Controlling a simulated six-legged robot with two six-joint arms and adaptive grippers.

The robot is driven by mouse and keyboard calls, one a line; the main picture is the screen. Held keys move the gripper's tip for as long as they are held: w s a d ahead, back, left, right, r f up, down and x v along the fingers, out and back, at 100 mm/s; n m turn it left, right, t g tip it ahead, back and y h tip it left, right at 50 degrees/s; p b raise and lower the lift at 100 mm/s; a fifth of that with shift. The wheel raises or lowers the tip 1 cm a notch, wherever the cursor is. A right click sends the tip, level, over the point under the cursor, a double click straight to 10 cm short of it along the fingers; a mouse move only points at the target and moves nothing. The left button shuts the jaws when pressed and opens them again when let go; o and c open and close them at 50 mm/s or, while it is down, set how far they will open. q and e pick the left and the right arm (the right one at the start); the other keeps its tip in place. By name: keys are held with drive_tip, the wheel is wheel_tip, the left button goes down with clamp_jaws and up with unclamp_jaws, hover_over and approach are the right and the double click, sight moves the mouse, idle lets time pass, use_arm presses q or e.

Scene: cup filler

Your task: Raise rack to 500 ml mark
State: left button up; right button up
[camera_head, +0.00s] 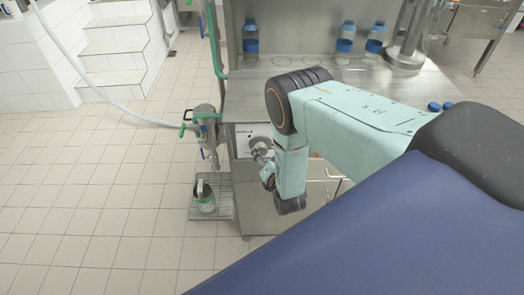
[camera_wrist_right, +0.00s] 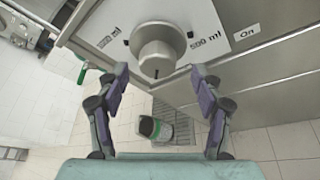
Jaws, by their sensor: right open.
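A machine with a steel body carries a white panel with a round grey knob (camera_head: 262,146). In the right wrist view the knob (camera_wrist_right: 156,50) stands between two "ml" labels; the right one seems to read 500 ml. The rack (camera_head: 224,183) is a low wire grate at the machine's left side, also seen in the wrist view (camera_wrist_right: 178,150). A container with a green band (camera_head: 204,203) stands on it. My right gripper (camera_wrist_right: 161,72) is open, fingers spread on either side of the knob, with no clear contact visible. My left gripper is not in view.
A filler nozzle with green handles (camera_head: 205,125) hangs above the rack. Bottles with blue bands (camera_head: 345,40) stand on the steel counter (camera_head: 250,95). An "On" label (camera_wrist_right: 246,33) is right of the panel. The tiled floor (camera_head: 90,215) at left is clear.

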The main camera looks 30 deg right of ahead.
sight(262, 152)
drive_tip(key=x, duration=0.4)
drive_tip(key=shift+a, duration=0.3)
drive_tip(key=shift+w+d+f, duration=0.1)
drive_tip(key=shift+w+d, duration=0.05)
drive_tip(key=shift+d, duration=0.1)
drive_tip(key=shift+w, duration=0.1)
drive_tip(key=shift+w+a, duration=0.1)
drive_tip(key=shift+a, duration=0.1)
drive_tip(key=c, duration=0.3)
drive_tip(key=shift+d, duration=0.15)
drive_tip(key=c, duration=0.9)
drive_tip(key=shift+o, duration=0.2)
